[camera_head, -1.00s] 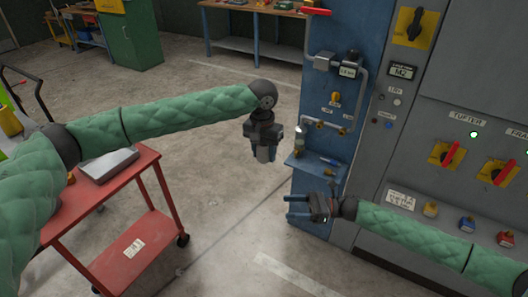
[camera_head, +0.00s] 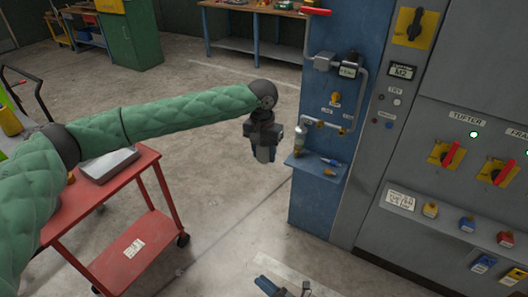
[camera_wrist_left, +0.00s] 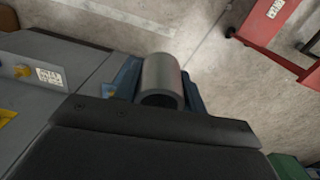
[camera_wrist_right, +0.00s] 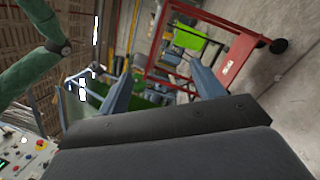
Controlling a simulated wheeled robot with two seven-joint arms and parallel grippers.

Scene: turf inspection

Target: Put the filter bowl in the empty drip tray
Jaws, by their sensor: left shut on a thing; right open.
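The filter bowl (camera_head: 264,155) is a grey cylinder hanging below my left gripper (camera_head: 263,143) over open floor. My left gripper is shut on it. In the left wrist view the bowl (camera_wrist_left: 163,78) sits between the blue fingers, its smooth curved side and rim showing. A shallow grey metal tray (camera_head: 109,166), seemingly the drip tray, lies on the top shelf of the red cart at left. Nothing can be made out in it. The bowl is well to the right of it. My right gripper (camera_head: 266,284) is open and empty at the bottom edge, partly out of view.
The red cart (camera_head: 134,179) stands at left, partly behind my left arm. A blue panel (camera_head: 320,200) with pipes and a small shelf (camera_head: 318,171) stands right of the bowl, next to a grey control cabinet (camera_head: 440,120). The floor between cart and panel is clear.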

